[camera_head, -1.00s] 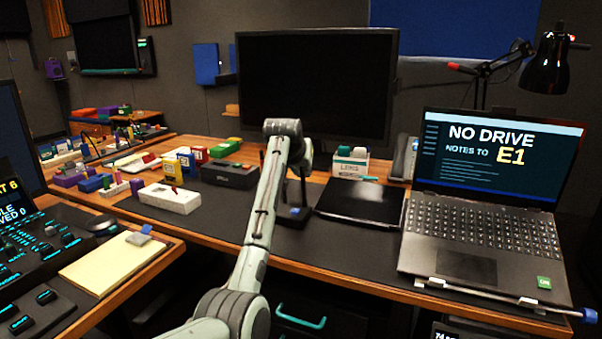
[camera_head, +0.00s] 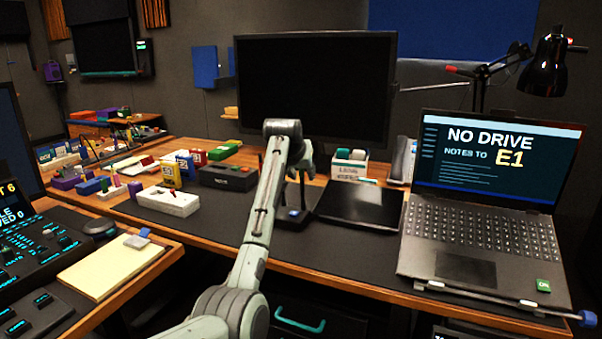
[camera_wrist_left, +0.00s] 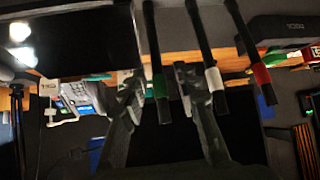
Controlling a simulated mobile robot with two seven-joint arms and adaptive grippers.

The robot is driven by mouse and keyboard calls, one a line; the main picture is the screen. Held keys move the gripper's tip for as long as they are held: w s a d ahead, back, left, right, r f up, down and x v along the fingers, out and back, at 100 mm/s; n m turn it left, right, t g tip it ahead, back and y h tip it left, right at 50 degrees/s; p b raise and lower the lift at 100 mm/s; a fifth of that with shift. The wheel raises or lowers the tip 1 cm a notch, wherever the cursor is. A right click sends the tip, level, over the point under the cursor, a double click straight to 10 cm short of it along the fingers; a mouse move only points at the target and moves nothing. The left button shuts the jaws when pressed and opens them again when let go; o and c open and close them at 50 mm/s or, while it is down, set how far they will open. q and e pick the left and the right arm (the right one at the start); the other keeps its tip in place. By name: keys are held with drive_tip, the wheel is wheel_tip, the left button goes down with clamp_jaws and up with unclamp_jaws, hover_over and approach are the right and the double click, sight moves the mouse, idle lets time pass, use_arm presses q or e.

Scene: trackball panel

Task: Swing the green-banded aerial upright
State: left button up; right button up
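In the left wrist view, the green-banded aerial (camera_wrist_left: 158,85) is a thin black rod, slightly slanted. It lies between the two dark fingers of my left gripper (camera_wrist_left: 158,84). The fingers are apart, with a visible gap on each side of the rod. A white-banded aerial (camera_wrist_left: 214,80) and a red-banded aerial (camera_wrist_left: 262,75) are beside it to the right. In the head view my left forearm covers most of the aerials, and the left gripper (camera_head: 301,188) shows only in part behind it. My right gripper is not in view.
A black box (camera_head: 228,177) and a white block (camera_head: 168,200) stand left of my arm. A black tablet (camera_head: 358,206) and a laptop (camera_head: 480,240) lie to the right. A large monitor (camera_head: 315,90) stands behind. The dark mat in front is mostly clear.

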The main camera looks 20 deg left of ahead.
use_arm(q)
drive_tip(key=v, duration=1.2)
drive_tip(key=shift+s+a+f, duration=0.1)
